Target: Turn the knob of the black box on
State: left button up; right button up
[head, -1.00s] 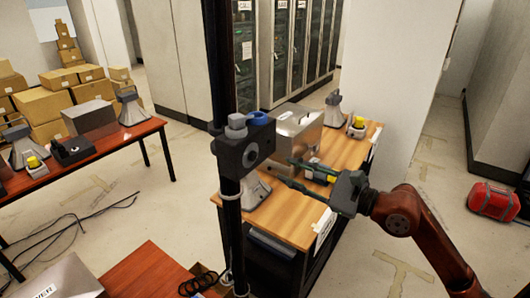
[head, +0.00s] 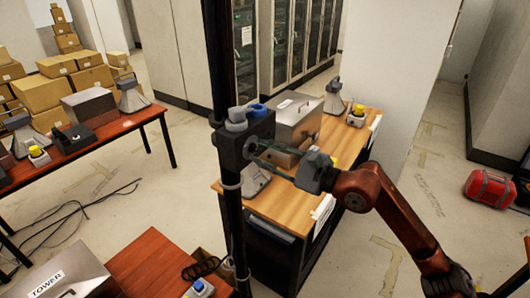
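A dark grey-black box (head: 232,150) is fixed to the upright black pole, with its round knob on the front face. My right gripper (head: 256,152) reaches in from the right, its thin greenish fingers apart and their tips at the knob. The tips cover most of the knob, and I cannot tell whether they touch it. My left gripper is not in view.
Behind the pole, a wooden table (head: 285,207) holds a metal case (head: 297,120) and grey horn speakers. Another table (head: 110,136) stands at the left with a small black device (head: 74,138). A metal case marked TOWER (head: 65,270) is at the lower left.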

jog(key=shift+c, duration=0.7)
grip_shut()
